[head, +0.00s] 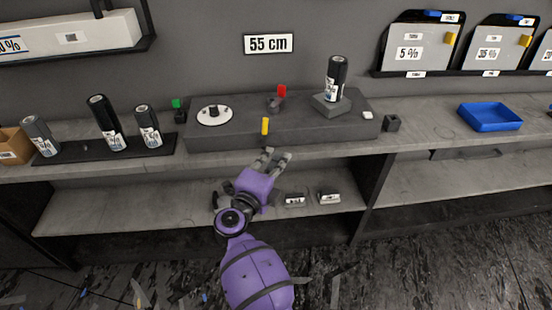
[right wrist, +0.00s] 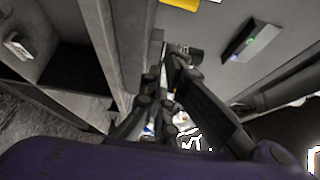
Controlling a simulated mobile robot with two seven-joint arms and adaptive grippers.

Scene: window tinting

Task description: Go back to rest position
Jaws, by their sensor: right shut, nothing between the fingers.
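My right gripper (head: 275,156), on a purple arm, reaches up from the bottom of the head view. Its fingers are shut and empty, in front of the shelf edge and below the grey block (head: 215,138) on the counter. In the right wrist view the dark fingers (right wrist: 172,62) show close together, with nothing between them. My left gripper is not in the head view.
The counter carries a black spray can (head: 336,78) on a stand, several cans at left, and a blue tray (head: 490,117). Two small labelled items (head: 329,197) lie on the lower shelf. Debris litters the floor.

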